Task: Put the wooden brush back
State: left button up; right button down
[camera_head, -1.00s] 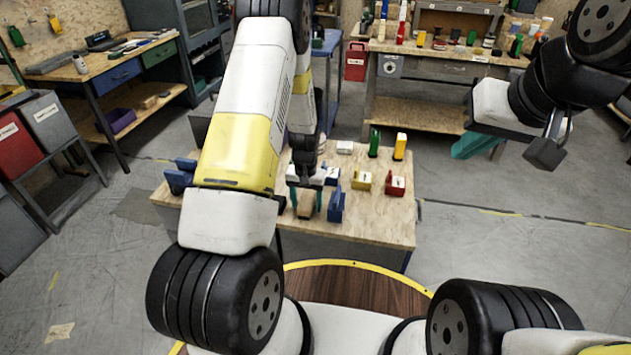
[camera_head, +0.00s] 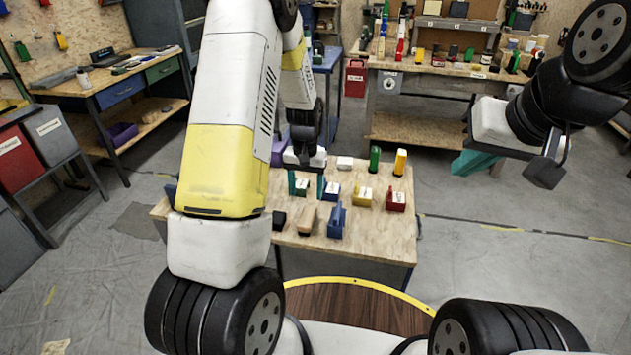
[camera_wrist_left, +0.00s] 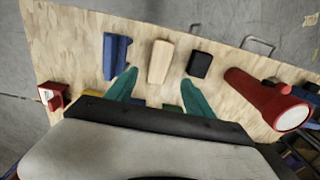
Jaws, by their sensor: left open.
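The wooden brush (camera_head: 307,219) lies on the wooden worktable (camera_head: 375,240), between a small black block (camera_head: 279,220) and a blue holder (camera_head: 337,222). In the left wrist view, the brush (camera_wrist_left: 160,62) is a pale, rounded block, with the blue holder (camera_wrist_left: 117,57) on its left and the black block (camera_wrist_left: 199,64) on its right. My left gripper (camera_head: 306,185) is open and empty, behind the brush as the head camera sees it. Its teal fingers (camera_wrist_left: 158,97) point towards the brush and are spread apart. My right gripper (camera_head: 475,160) hangs right of the table, partly hidden, its opening unclear.
A red box (camera_head: 396,199), a yellow box (camera_head: 363,196), a green bottle (camera_head: 374,159) and a yellow bottle (camera_head: 400,162) stand on the table. A red torch (camera_wrist_left: 265,97) lies near my left gripper. The table's front right is clear.

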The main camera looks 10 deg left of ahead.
pick_arm(q)
jog(key=s+r+t+h, duration=0.1)
jog(key=s+r, duration=0.2)
jog(key=r, duration=0.3)
jog(key=s+d+r+t, duration=0.1)
jog(key=s+r, duration=0.1)
jog(key=r, duration=0.5)
jog(key=s+r+t+h, duration=0.1)
jog(key=s+r, duration=0.2)
jog(key=r, duration=0.3)
jog(key=s+r+t, duration=0.1)
jog(key=s+r, duration=0.4)
jog(key=s, duration=0.3)
jog(key=s+d+r+t, duration=0.1)
jog(key=s+r+t, duration=0.1)
jog(key=s+r, duration=0.3)
jog(key=s, duration=0.3)
jog(key=shift+r, duration=0.2)
jog(key=shift+d, duration=0.1)
